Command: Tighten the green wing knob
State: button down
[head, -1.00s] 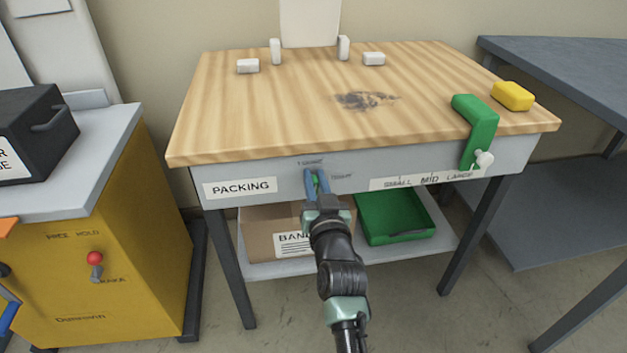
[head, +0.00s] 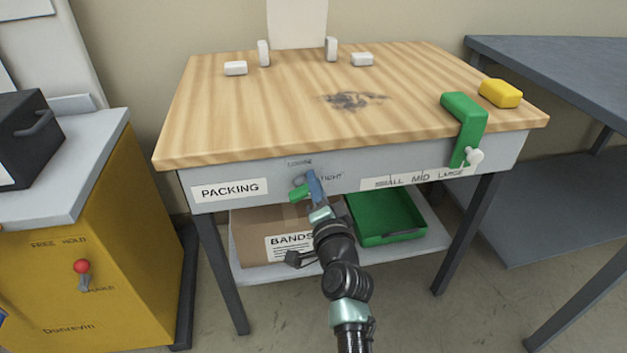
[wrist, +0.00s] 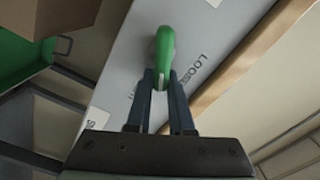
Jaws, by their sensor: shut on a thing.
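The green wing knob (head: 299,193) is on the grey front apron of the packing bench, between the PACKING label and the size strip. Its visible wing points left in the head view, below the LOOSE mark and left of the TIGHT mark. My gripper (head: 313,186) is at the knob with its blue fingers shut on it, and my wrist is turned. In the wrist view the green knob (wrist: 164,50) stands between my fingertips (wrist: 162,80), with LOOSE printed beside it. The fingers hide part of the knob in the head view.
A green clamp-like stop (head: 466,125) with a white knob hangs on the bench edge at right, beside a yellow block (head: 501,93). A BANDS box (head: 260,230) and green tray (head: 388,238) sit on the shelf below. A yellow cabinet (head: 90,240) stands left.

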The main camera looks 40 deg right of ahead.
jog(key=m, duration=0.2)
jog(key=f+m, duration=0.1)
jog(key=m, duration=0.2)
jog(key=shift+s+d+f, duration=0.1)
jog(key=shift+f, duration=0.1)
jog(key=shift+m, duration=0.4)
jog(key=c, duration=0.8)
grip_release()
jog(key=p+v, duration=0.3)
jog(key=v, duration=1)
jog(key=shift+d, duration=0.1)
